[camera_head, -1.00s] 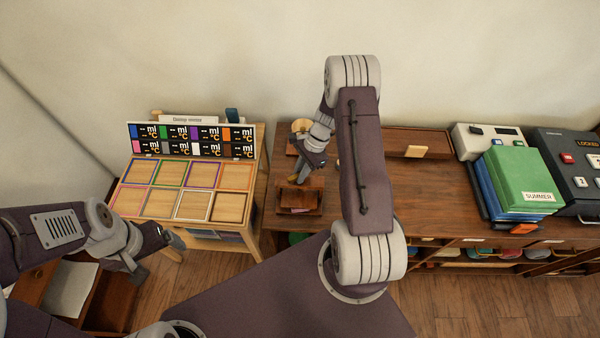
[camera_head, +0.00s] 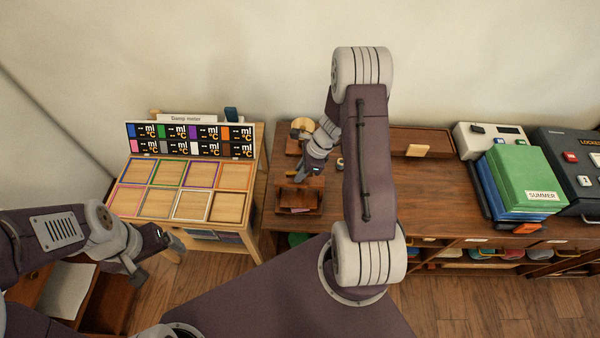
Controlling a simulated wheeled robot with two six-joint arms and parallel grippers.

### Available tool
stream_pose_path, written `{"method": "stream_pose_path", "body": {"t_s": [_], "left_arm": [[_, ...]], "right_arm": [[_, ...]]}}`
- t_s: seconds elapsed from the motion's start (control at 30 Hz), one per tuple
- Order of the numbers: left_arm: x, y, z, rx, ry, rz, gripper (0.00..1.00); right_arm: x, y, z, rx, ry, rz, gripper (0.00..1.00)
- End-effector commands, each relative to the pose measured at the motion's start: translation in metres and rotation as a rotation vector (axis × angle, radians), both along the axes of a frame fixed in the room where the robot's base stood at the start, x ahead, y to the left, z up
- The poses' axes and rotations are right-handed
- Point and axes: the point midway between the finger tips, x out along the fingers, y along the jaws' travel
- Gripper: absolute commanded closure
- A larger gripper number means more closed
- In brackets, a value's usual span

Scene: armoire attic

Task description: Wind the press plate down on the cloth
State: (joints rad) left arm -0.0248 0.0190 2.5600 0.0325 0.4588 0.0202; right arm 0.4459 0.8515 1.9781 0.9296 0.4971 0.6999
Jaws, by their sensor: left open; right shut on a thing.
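The small wooden press (camera_head: 286,203) stands at the left end of the long wooden counter. A pale, pinkish bit of cloth (camera_head: 299,210) shows low inside it, though its plate is hard to make out. My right gripper (camera_head: 303,175) reaches down onto the top of the press and is shut on what seems to be its handle; the grip itself is small and partly hidden by the gripper. My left gripper (camera_head: 150,262) is open and empty at the lower left, well away from the press, in front of the grid table.
A table (camera_head: 255,175) with coloured-frame squares and a panel of readouts is left of the press. A round tan object (camera_head: 303,126) stands behind the press. A wooden tray (camera_head: 420,142), green binders (camera_head: 522,178) and grey devices lie to the right. The mid counter is clear.

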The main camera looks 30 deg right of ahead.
Motion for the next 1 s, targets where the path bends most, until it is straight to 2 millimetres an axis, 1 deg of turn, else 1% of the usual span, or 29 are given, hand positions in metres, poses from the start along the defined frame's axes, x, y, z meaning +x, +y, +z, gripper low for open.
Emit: {"method": "stream_pose_path", "body": {"t_s": [0.33, 0.37, 0.4, 0.43, 0.7, 0.77, 0.87, 1.0], "left_arm": [[0.0, 0.0, 0.0, 0.0, 0.0, 0.0, 0.13], [0.0, 0.0, 0.0, 0.0, 0.0, 0.0, 0.13], [0.0, 0.0, 0.0, 0.0, 0.0, 0.0, 0.13], [0.0, 0.0, 0.0, 0.0, 0.0, 0.0, 0.13], [0.0, 0.0, 0.0, 0.0, 0.0, 0.0, 0.13], [0.0, 0.0, 0.001, 0.0, 0.0, 0.0, 0.13], [0.0, 0.0, 0.003, 0.0, 0.0, 0.0, 0.13], [0.0, 0.0, 0.006, 0.0, 0.0, 0.0, 0.13]], "right_arm": [[0.001, 0.001, 0.001, 0.002, -0.001, 0.0, 1.0], [0.001, 0.001, 0.001, 0.002, -0.001, 0.0, 0.8], [0.0, 0.001, 0.001, 0.002, -0.001, 0.0, 0.69], [0.0, 0.001, 0.001, 0.002, -0.001, 0.0, 0.64], [0.0, 0.0, 0.001, 0.001, 0.0, 0.0, 0.64], [0.0, -0.001, 0.004, 0.0, -0.002, 0.0, 0.64], [-0.002, -0.006, 0.019, -0.001, -0.004, 0.0, 0.64], [-0.007, -0.018, 0.05, -0.001, -0.005, 0.0, 0.64]]}}
